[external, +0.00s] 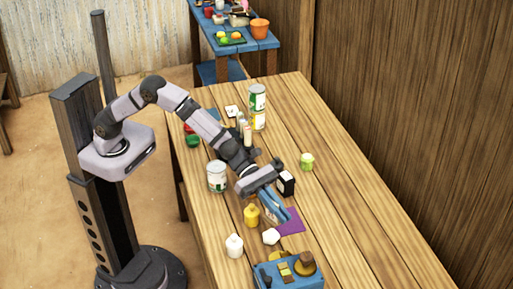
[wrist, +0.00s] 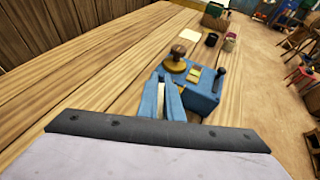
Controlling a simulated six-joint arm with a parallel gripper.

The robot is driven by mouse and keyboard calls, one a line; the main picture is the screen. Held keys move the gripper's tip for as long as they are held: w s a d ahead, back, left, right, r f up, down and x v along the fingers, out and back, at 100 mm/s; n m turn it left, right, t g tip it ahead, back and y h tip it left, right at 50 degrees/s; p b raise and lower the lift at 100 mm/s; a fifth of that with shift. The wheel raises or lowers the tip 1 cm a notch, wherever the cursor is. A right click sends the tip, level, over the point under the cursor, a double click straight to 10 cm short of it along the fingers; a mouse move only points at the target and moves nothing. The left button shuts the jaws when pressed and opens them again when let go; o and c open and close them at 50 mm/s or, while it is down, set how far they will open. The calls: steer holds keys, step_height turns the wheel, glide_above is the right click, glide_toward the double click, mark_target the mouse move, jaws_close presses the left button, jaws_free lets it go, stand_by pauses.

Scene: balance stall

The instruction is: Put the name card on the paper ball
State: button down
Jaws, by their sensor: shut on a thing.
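The name card (external: 292,221) looks like a flat purple piece at the tips of my gripper (external: 277,214) in the external view. My gripper points down toward the table and its blue fingers are shut on the card. In the wrist view my gripper (wrist: 164,88) shows a narrow pale strip between its fingers, and no purple is visible. The paper ball (external: 271,236) is a small white faceted lump on the table, just below and left of the card in the external view. I cannot make out the ball in the wrist view.
A blue box (external: 288,272) with a brown knob stands close by. A yellow bottle (external: 252,216) and a white bottle (external: 234,246) stand left of the ball. A black box (external: 286,183) and a can (external: 217,177) are near the arm.

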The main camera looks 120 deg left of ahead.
steer(key=shift+f, duration=1.9)
steer(key=shift+f, duration=0.15)
steer(key=c, duration=1.9)
jaws_free()
steer(key=shift+r, duration=0.25)
steer(key=b+v, duration=0.2)
steer(key=v, duration=1)
steer(key=shift+d+b, duration=0.1)
steer(key=shift+b, duration=0.2)
